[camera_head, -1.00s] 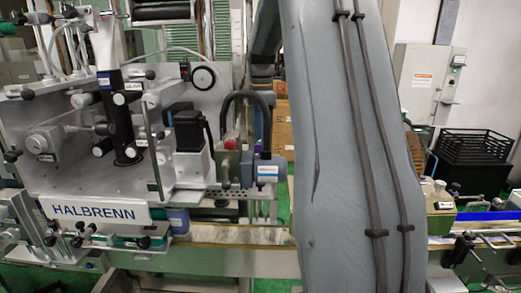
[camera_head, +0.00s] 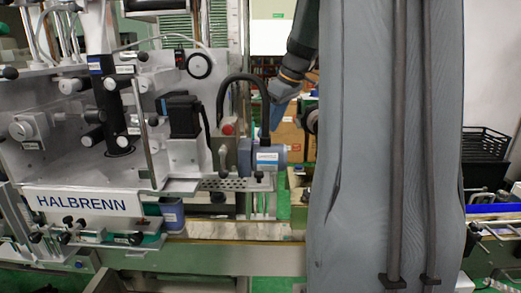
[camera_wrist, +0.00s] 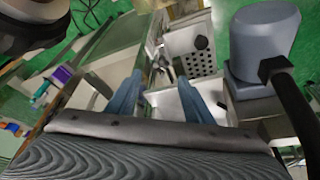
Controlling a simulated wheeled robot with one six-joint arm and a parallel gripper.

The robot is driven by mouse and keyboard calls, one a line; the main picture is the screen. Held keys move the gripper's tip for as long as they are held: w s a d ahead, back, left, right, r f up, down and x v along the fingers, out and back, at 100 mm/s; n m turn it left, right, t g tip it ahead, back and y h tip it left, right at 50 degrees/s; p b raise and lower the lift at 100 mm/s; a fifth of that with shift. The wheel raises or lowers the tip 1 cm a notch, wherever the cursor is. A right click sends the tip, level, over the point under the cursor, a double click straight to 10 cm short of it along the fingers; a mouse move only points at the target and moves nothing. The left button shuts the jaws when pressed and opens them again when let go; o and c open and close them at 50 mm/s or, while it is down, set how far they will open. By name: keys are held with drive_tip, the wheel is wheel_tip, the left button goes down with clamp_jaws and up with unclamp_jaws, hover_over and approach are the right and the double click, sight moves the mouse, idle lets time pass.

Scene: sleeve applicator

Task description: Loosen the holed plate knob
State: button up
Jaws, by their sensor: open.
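The holed plate (camera_head: 250,185) is a pale perforated strip on the machine's lower right, below the blue-grey motor (camera_head: 268,157). In the wrist view the holed plate (camera_wrist: 203,63) lies ahead of my gripper, with a black knob (camera_wrist: 200,43) at its far edge. In the head view I cannot surely pick out that knob. My gripper (camera_wrist: 160,98) is open and empty, its two blue fingers apart and short of the plate. It also shows in the head view (camera_head: 278,108), right of and above the motor. My arm hides what lies behind it.
The motor (camera_wrist: 262,45) stands close on the right in the wrist view, with a thick black cable (camera_wrist: 295,105) running down from it. A conveyor (camera_head: 215,228) runs below the plate. A black crate (camera_head: 486,145) is at the far right.

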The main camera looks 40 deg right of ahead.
drive_tip(key=p+x, duration=0.2)
drive_tip(key=x, duration=0.5)
drive_tip(key=shift+f, duration=0.2)
drive_tip(key=c, duration=1)
drive_tip(key=shift+w+d+n+b, duration=0.15)
drive_tip(key=shift+n+b, duration=0.35)
drive_tip(key=shift+n, duration=0.3)
drive_tip(key=shift+c, duration=0.2)
drive_tip(key=shift+n+g+y, duration=0.3)
drive_tip(key=shift+n+y, duration=0.2)
drive_tip(key=shift+n, duration=0.1)
drive_tip(key=o, duration=1)
drive_tip(key=shift+o, duration=0.2)
